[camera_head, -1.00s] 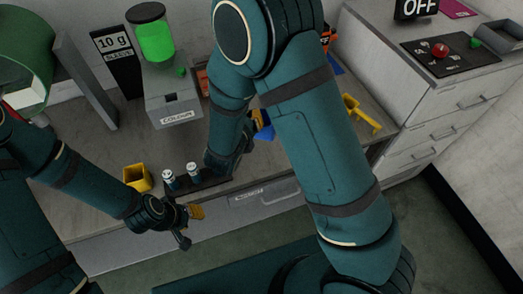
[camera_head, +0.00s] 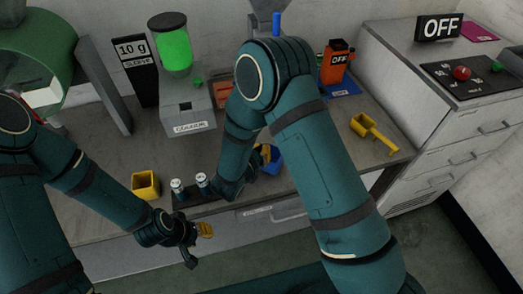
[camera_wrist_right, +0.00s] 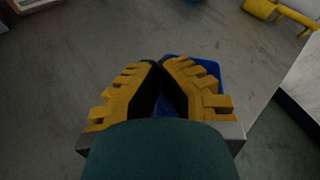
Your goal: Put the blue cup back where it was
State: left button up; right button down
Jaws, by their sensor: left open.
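The blue cup (camera_head: 273,163) is at the right gripper, near the front of the bench, partly hidden by the right arm. In the right wrist view the blue cup (camera_wrist_right: 207,70) shows behind and between the yellow-padded fingers. My right gripper (camera_wrist_right: 160,64) has its fingertips close together at the cup and looks shut on its wall. Whether the cup's base touches the bench cannot be told. My left gripper (camera_head: 197,243) is open and empty, in front of the bench edge, left of the cup.
A yellow cup (camera_head: 145,186) and a dark rack with two vials (camera_head: 178,190) stand at the front left. A dispenser with green contents (camera_head: 175,50) is behind them. A yellow ladle-like scoop (camera_head: 374,131) lies at the right. Bare bench lies between the cup and scoop.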

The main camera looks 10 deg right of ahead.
jog(key=shift+f, duration=0.1)
jog(key=c, duration=1.1)
grip_release()
jog(key=shift+c, duration=0.2)
jog(key=shift+r, duration=0.2)
jog(key=v, duration=0.7)
jog(key=shift+s+a+p, duration=0.15)
jog(key=shift+s+p, duration=0.05)
jog(key=shift+p, duration=0.1)
